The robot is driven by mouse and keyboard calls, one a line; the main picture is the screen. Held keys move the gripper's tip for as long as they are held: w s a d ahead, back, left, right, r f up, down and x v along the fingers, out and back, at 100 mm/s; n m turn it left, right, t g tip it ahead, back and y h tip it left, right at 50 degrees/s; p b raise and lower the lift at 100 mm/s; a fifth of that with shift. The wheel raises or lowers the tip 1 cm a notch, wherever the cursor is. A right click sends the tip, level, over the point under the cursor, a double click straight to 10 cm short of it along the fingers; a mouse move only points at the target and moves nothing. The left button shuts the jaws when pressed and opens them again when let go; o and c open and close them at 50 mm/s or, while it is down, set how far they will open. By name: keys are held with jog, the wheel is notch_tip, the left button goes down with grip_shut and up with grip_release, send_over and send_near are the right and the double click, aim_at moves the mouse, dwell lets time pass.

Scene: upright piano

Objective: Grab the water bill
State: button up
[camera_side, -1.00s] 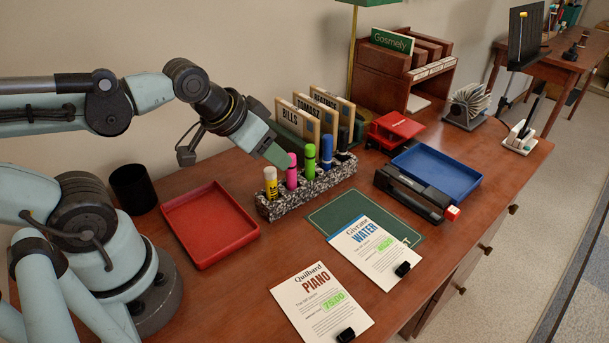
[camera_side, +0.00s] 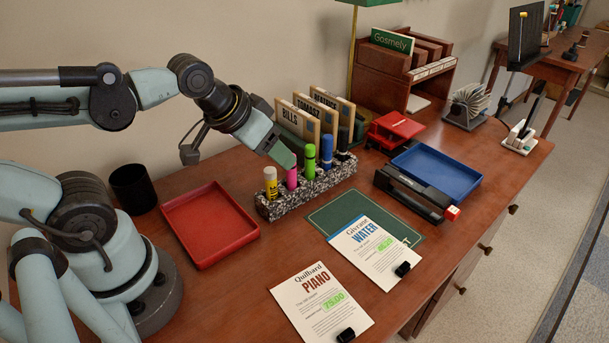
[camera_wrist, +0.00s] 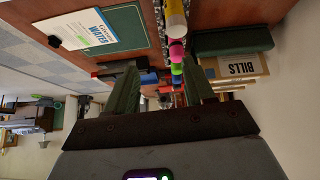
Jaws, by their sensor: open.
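The water bill (camera_side: 371,254) is a white sheet with a blue top edge and blue "WATER" print. It lies flat at the right front of the desk, over part of a dark green mat (camera_side: 345,213), with a black clip (camera_side: 402,269) at its lower corner. It also shows upside down at upper left in the wrist view (camera_wrist: 90,30). My gripper (camera_side: 289,163) is above the marker holder, well behind and left of the bill. In the wrist view my gripper's two green fingers (camera_wrist: 163,85) stand apart with nothing between them.
A similar piano bill (camera_side: 318,302) lies left of the water bill. A speckled holder (camera_side: 312,188) with several markers stands below my gripper. A red tray (camera_side: 209,224), a blue tray (camera_side: 436,171) and a black stapler-like tool (camera_side: 412,194) are nearby.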

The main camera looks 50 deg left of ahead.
jog(key=w+d+r+n+g, duration=0.2)
jog(key=w+d+n, duration=0.1)
jog(key=d+n, duration=0.15)
jog(key=n+g, duration=0.5)
jog(key=n, duration=0.8)
send_over(402, 263)
notch_tip(402, 263, down, 4)
notch_tip(402, 263, down, 6)
jog(key=shift+w+d+r, duration=0.15)
jog(key=shift+a+f, duration=0.2)
jog(key=shift+f, duration=2.85)
jog(key=shift+c, duration=0.4)
grip_shut()
